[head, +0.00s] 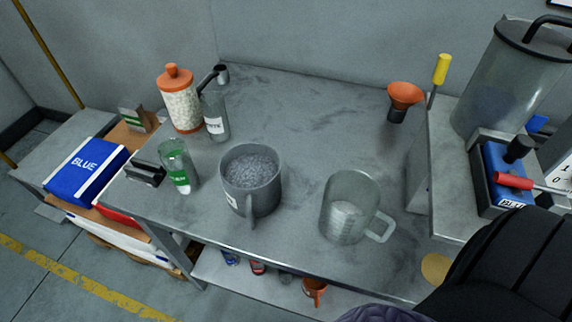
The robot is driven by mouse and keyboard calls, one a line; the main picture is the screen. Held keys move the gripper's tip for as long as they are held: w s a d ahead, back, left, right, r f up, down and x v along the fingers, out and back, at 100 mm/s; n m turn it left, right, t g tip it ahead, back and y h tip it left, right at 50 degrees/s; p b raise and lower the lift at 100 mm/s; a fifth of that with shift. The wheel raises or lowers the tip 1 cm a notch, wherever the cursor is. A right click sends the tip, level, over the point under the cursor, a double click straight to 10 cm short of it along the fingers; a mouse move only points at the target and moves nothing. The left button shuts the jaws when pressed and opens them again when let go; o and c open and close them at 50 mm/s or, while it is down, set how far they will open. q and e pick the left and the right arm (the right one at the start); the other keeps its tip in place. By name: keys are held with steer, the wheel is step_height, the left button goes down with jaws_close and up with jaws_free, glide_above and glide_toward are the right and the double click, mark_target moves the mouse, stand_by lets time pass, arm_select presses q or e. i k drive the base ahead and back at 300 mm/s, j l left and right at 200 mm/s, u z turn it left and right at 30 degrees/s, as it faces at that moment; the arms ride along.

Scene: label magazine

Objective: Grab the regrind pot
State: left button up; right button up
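The regrind pot appears to be the dark grey pot (263,200) full of grey granules, standing upright near the front edge of the grey table (300,120). Its handle points toward the front edge, and a small pale label, too small to read, shows on its left side. Nothing holds it. Neither of my grippers shows; only dark parts that look like my own arm fill the lower right corner.
A green-labelled clear container (175,160) stands left of the pot. Behind are an orange-lidded jar (181,105) and a clear bottle (214,120). An orange funnel (405,95) is at the back right, beside a raised machine (500,165). The table's back middle is clear.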

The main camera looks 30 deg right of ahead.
mark_target(250, 173)
steer(key=i+l+z, duration=0.1)
steer(key=z, duration=0.6)
